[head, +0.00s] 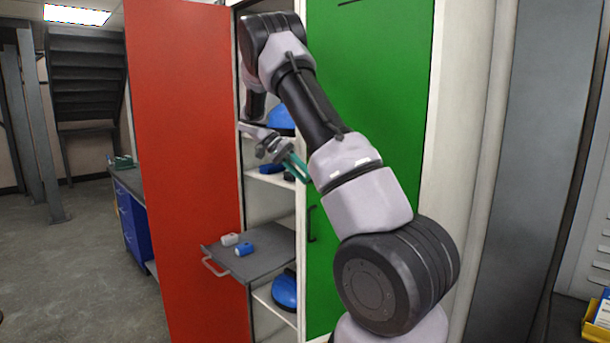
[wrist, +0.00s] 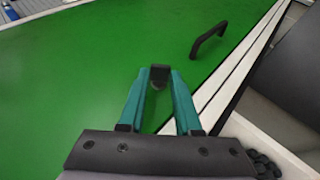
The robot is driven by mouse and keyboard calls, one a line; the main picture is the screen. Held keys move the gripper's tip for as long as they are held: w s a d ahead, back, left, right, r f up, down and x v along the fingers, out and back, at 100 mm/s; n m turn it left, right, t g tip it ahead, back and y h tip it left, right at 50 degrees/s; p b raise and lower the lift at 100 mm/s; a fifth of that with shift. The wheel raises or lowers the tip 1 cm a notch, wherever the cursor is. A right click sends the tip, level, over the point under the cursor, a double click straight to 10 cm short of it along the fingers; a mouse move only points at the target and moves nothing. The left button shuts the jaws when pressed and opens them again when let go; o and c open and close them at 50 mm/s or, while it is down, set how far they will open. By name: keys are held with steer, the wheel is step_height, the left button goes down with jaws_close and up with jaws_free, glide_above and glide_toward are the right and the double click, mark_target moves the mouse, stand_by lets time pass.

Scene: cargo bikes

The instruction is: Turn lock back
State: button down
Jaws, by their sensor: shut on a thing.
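The lock (wrist: 160,75) is a small dark knob on the green door (wrist: 85,75). In the wrist view it sits between the tips of my gripper's two teal fingers. My gripper (wrist: 160,80) is shut on it. In the head view, my gripper (head: 300,172) is at the left edge of the green door (head: 365,120). I cannot make out the lock there, and I cannot tell how far it is turned.
A black door handle (wrist: 208,39) is near the lock. A red door (head: 190,150) stands open at left. Between the doors are shelves with blue items (head: 284,290) and a pulled-out grey tray (head: 265,265) holding small white and blue objects. Open floor lies at far left.

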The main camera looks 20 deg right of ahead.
steer(key=shift+w+a+f+n+g+h, duration=0.15)
steer(key=shift+f+n+g+h, duration=0.3)
steer(key=shift+g+h, duration=0.6)
steer(key=shift+w+f+n+g+h, duration=0.25)
steer(key=shift+n+g+h, duration=0.3)
steer(key=shift+g, duration=0.95)
steer(key=shift+w+a+f+n+g+h, duration=0.1)
steer(key=shift+f+n+g+h, duration=0.35)
steer(key=shift+g+h, duration=0.65)
steer(key=shift+g, duration=0.35)
steer(key=c, duration=0.6)
jaws_free()
